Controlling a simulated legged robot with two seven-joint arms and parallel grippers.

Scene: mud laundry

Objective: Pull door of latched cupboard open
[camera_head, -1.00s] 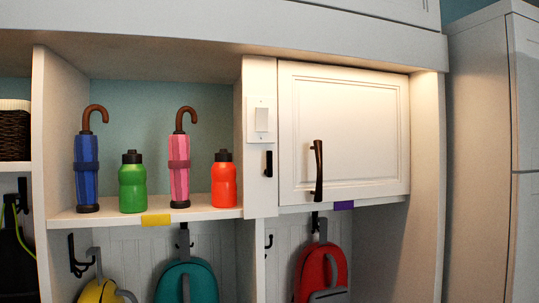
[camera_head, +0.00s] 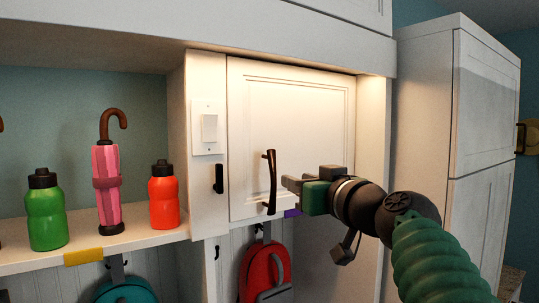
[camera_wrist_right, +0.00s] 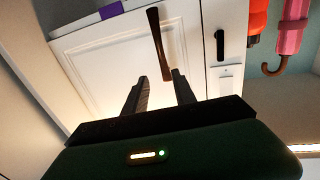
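The white cupboard door (camera_head: 315,120) looks shut in its frame. Its dark bronze upright handle (camera_head: 270,182) is near the door's left edge. My right gripper (camera_head: 287,184) comes in from the right, just beside the handle at about its lower half. In the right wrist view, where the scene is turned over, my right gripper's two fingers (camera_wrist_right: 157,77) are apart with nothing held. One end of the handle (camera_wrist_right: 158,35) shows between and just beyond the fingertips; whether they touch it I cannot tell. My left gripper is not in view.
A post with a white switch (camera_head: 209,128) and a small black catch (camera_head: 218,179) stands left of the door. An orange bottle (camera_head: 164,200), green bottle (camera_head: 46,215) and pink umbrella (camera_head: 107,185) stand on the left shelf. A red backpack (camera_head: 264,270) hangs below. A tall white cabinet (camera_head: 485,110) is at right.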

